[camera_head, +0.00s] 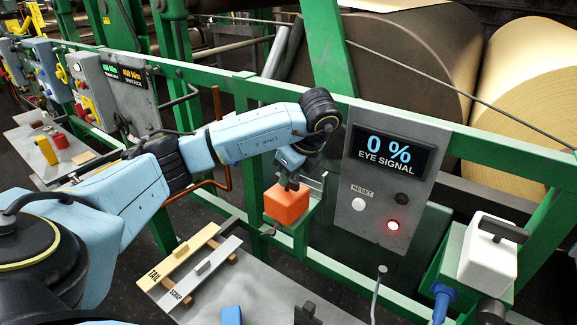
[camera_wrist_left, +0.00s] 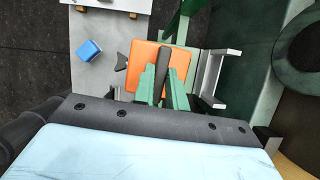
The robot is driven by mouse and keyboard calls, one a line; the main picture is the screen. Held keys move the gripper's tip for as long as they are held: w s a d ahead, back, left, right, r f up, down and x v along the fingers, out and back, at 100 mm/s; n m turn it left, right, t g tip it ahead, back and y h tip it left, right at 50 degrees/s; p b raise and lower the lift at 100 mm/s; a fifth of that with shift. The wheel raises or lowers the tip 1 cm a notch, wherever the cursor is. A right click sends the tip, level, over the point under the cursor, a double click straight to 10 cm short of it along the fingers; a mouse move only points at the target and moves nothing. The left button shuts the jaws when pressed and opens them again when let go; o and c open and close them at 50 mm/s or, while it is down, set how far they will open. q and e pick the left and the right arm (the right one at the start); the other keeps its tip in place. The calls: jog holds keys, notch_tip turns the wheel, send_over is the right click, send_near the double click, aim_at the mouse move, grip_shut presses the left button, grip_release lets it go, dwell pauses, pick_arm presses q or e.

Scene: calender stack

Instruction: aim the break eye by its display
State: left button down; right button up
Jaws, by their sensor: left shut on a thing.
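The break eye is likely the orange box (camera_head: 287,204) on a green bracket, with a dark handle on its top. My left gripper (camera_head: 292,181) is down on this box from above. In the left wrist view its green fingers (camera_wrist_left: 163,82) are shut on the dark handle, above the orange box (camera_wrist_left: 146,60). My right gripper is not in view.
A white box with a black handle (camera_head: 488,250) stands on a green mount at the right. Green rails cross behind. The table (camera_head: 262,289) in front holds TAIL and SCRAP bars (camera_head: 183,258) and a blue block (camera_head: 231,315). Large rolls (camera_head: 412,75) stand behind.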

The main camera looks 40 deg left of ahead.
pick_arm(q)
jog(key=shift+n+p, duration=0.3)
jog(key=shift+n, duration=0.1)
jog(key=c, duration=1.4)
grip_release()
jog(key=shift+c, duration=0.2)
jog(key=p+v, duration=0.4)
jog(key=v, duration=0.9)
jog(key=shift+w+r, duration=0.15)
jog(key=shift+w, duration=0.05)
